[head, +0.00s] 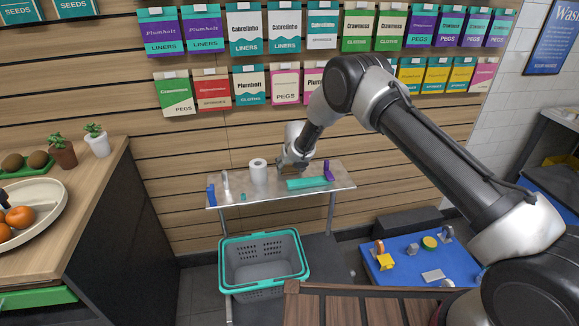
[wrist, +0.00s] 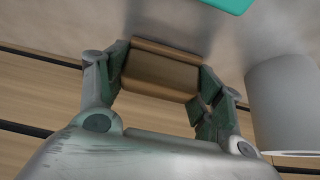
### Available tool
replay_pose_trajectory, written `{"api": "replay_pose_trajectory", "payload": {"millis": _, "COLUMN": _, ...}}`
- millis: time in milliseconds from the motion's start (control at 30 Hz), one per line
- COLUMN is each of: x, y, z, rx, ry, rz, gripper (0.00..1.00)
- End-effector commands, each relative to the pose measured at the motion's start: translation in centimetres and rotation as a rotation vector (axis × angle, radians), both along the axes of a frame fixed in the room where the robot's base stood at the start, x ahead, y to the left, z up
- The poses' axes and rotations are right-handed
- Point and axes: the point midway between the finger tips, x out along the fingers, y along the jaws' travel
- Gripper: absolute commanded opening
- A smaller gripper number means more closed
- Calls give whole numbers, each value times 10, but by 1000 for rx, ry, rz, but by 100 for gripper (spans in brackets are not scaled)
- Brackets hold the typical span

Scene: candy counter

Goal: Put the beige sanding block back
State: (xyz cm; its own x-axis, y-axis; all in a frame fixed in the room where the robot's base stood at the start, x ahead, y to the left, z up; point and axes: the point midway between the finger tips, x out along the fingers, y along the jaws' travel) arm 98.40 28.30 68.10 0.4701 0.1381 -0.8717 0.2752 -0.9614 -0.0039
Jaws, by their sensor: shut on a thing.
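My gripper (head: 292,164) is over the metal table (head: 270,199) by the slatted wall, between the white roll and the teal piece. In the wrist view my gripper (wrist: 162,78) is shut on the sanding block (wrist: 158,74), a tan-brown block that spans the gap between the two fingers. The grey tabletop (wrist: 60,22) shows close behind the block; whether the block touches it I cannot tell. In the head view my gripper hides most of the block.
On the table stand a white roll (head: 258,172), a teal piece (head: 307,183), a purple item (head: 328,171) and a blue item (head: 211,194). A teal-rimmed basket (head: 262,236) is on the floor in front. A blue surface (head: 405,268) with small items is at right.

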Motion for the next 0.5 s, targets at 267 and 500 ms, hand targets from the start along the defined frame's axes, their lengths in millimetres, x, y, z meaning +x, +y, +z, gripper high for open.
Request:
{"api": "replay_pose_trajectory", "payload": {"millis": 267, "x": 0, "y": 0, "z": -3, "rx": -1, "ry": 0, "rz": 2, "gripper": 68}}
{"api": "replay_pose_trajectory", "payload": {"millis": 500, "x": 0, "y": 0, "z": -2, "rx": 0, "ry": -1, "rz": 1, "gripper": 88}}
